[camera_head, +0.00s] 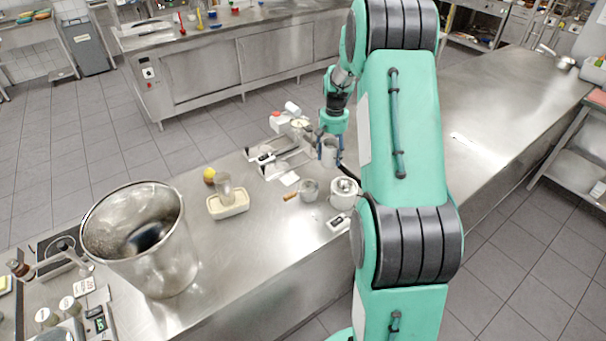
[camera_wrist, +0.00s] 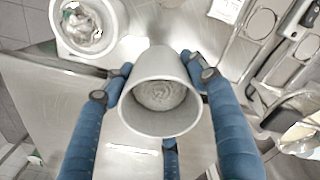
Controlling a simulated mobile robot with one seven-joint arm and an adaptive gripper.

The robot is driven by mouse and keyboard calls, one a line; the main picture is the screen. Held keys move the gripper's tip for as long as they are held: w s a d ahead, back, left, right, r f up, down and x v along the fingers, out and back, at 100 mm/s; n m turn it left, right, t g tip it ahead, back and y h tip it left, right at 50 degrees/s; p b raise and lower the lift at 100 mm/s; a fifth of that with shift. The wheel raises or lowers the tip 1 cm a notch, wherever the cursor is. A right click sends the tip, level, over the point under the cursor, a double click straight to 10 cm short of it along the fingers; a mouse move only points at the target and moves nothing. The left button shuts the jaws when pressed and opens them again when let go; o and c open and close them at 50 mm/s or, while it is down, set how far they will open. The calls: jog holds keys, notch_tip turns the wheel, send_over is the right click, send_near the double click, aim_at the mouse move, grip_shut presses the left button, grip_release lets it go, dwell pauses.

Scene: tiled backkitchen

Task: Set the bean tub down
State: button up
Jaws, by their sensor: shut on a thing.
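The bean tub (camera_head: 329,154) is a plain pale grey, round, open-topped tub. It sits between the blue fingers of my gripper (camera_head: 331,160), at the far side of the steel counter. In the wrist view my gripper (camera_wrist: 162,78) is shut on the tub (camera_wrist: 160,126), with fingers on both sides and another at the lower edge. I look into its mouth and see a pale, ringed surface inside; I cannot make out beans. The tub looks about upright. Its underside is hidden, so I cannot tell whether it touches the counter.
A white tub with crumpled contents (camera_head: 345,187) stands nearer, also in the wrist view (camera_wrist: 87,43). Beside it is a small grey pot (camera_head: 309,190). Metal racks (camera_head: 283,160) lie left of my gripper. A cream tray (camera_head: 229,209) and large steel pot (camera_head: 150,262) stand farther left.

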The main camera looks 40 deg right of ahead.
jog(key=s+a+f+n+p, duration=0.1)
jog(key=s+a+n, duration=0.15)
jog(key=a, duration=1.05)
jog(key=s+a+f+n, duration=0.1)
jog(key=s+a, duration=0.2)
jog(key=a, duration=1.1)
jog(key=s+a+f+n+p, duration=0.1)
jog(key=s+a+n, duration=0.1)
jog(key=s+a, duration=0.7)
jog(key=s+a+f+n, duration=0.1)
jog(key=s+a+n, duration=0.1)
jog(key=s+a, duration=0.8)
jog(key=shift+s+f+p, duration=0.35)
jog(key=shift+s, duration=0.4)
jog(key=shift+w, duration=0.1)
jog(key=w, duration=0.5)
jog(key=w+a+f, duration=0.1)
jog(key=w, duration=0.4)
jog(key=w+a, duration=0.1)
jog(key=w, duration=0.4)
jog(key=shift+w+f+b, duration=0.3)
jog(key=shift+w+b, duration=0.05)
jog(key=shift+w, duration=0.05)
